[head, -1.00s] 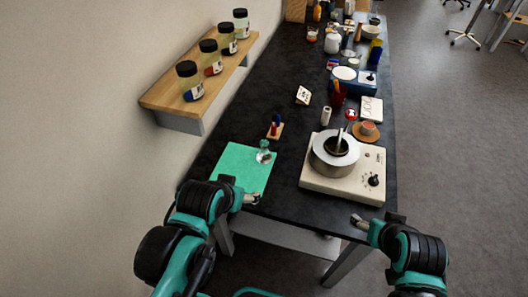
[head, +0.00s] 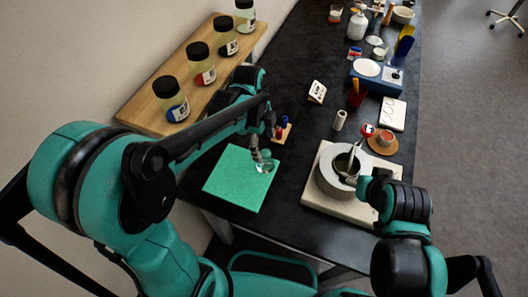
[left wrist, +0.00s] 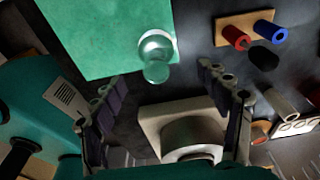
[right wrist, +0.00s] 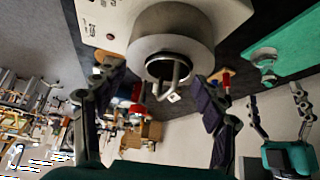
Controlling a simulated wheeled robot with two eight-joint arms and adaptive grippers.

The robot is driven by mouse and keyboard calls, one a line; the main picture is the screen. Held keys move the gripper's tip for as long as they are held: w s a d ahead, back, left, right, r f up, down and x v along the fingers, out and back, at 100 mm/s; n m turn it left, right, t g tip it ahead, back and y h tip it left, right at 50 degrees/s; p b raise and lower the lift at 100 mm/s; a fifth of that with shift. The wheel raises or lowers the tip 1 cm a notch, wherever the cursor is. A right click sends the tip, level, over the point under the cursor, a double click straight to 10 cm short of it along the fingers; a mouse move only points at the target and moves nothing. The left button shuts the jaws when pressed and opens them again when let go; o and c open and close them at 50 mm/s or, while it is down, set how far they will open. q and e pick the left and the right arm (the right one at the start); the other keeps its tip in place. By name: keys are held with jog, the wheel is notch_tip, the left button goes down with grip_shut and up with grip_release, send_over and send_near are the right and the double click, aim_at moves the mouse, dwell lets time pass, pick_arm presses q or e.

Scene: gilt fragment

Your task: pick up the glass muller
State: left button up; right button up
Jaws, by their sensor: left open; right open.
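The glass muller (head: 266,166) is a clear, knobbed piece standing at the right edge of the green mat (head: 232,180). In the left wrist view the muller (left wrist: 156,58) shows beyond the fingertips, roughly centred between them. My left gripper (head: 257,151) is open and empty, close to the muller; whether it touches cannot be told. In the right wrist view the muller (right wrist: 266,66) stands at the mat's edge near my left gripper (right wrist: 278,106). My right gripper (right wrist: 157,78) is open and empty, facing the round metal pot (right wrist: 172,38).
The pot sits on a cream hotplate (head: 318,190) right of the mat, with a metal tool in it. A small wooden holder with red and blue pieces (head: 282,131) stands behind the muller. Jars stand on a wooden shelf (head: 140,112) at left. Dark table lies bare between mat and hotplate.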

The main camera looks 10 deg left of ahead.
aim_at(267, 159)
pick_arm(q)
notch_tip(267, 159, down, 2)
jog(key=shift+s+d+b, duration=0.15)
jog(key=shift+b, duration=0.25)
jog(key=f, duration=0.1)
jog(key=f+b, duration=0.1)
jog(key=f, duration=0.1)
jog(key=d+f+b, duration=0.1)
jog(key=f, duration=0.1)
jog(key=shift+s+f, duration=0.2)
jog(key=shift+f, duration=0.05)
jog(key=shift+r, duration=0.1)
jog(key=c, duration=1.6)
jog(key=shift+r, duration=0.15)
